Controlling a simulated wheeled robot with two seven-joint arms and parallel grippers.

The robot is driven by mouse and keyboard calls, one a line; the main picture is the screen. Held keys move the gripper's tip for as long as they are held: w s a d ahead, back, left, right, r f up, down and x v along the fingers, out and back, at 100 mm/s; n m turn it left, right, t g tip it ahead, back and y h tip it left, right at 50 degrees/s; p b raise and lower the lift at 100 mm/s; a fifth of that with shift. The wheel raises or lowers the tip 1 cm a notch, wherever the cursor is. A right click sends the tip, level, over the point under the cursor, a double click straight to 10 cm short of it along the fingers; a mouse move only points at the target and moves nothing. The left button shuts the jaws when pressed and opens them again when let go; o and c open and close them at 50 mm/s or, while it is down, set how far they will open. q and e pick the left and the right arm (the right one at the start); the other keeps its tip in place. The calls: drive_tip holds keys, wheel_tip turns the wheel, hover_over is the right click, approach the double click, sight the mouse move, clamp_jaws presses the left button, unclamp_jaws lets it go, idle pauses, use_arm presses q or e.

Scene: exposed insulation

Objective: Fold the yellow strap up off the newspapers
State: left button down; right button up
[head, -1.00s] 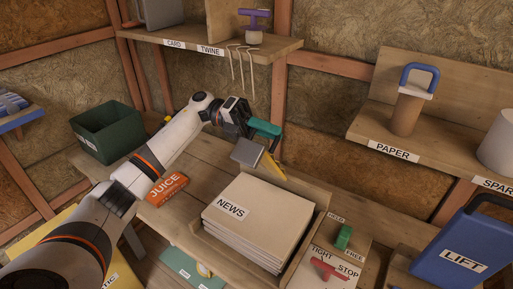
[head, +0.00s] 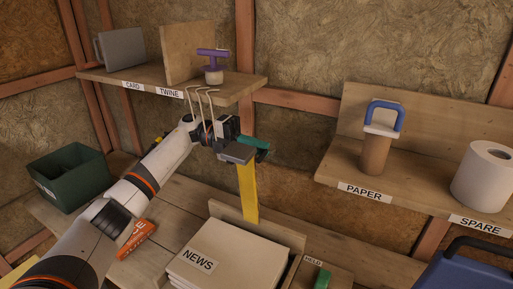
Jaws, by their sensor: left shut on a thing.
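The yellow strap (head: 248,193) hangs nearly upright at the back of the newspaper stack. Its top end is at my left gripper (head: 245,155), which is shut on it beside a grey plate and a teal part. My right gripper is not in view.
The twine shelf (head: 225,90) with hanging twine ends is close above my left gripper. A paper shelf (head: 400,190) holds a blue-handled roll (head: 376,150) and a white roll (head: 487,178) at right. A green bin (head: 72,178) stands left. A green block (head: 322,280) sits by HELD.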

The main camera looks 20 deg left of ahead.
use_arm(q)
drive_tip(key=c, duration=1.5)
unclamp_jaws()
drive_tip(key=shift+a+f, duration=0.1)
drive_tip(key=shift+a, duration=0.4)
drive_tip(key=a+b, duration=0.1)
drive_tip(key=a, duration=0.2)
drive_tip(key=a+b, duration=0.2)
drive_tip(key=a, duration=0.2)
drive_tip(key=w+a+b, duration=0.1)
drive_tip(key=a+b, duration=0.1)
drive_tip(key=a, duration=0.2)
drive_tip(key=shift+s, duration=0.1)
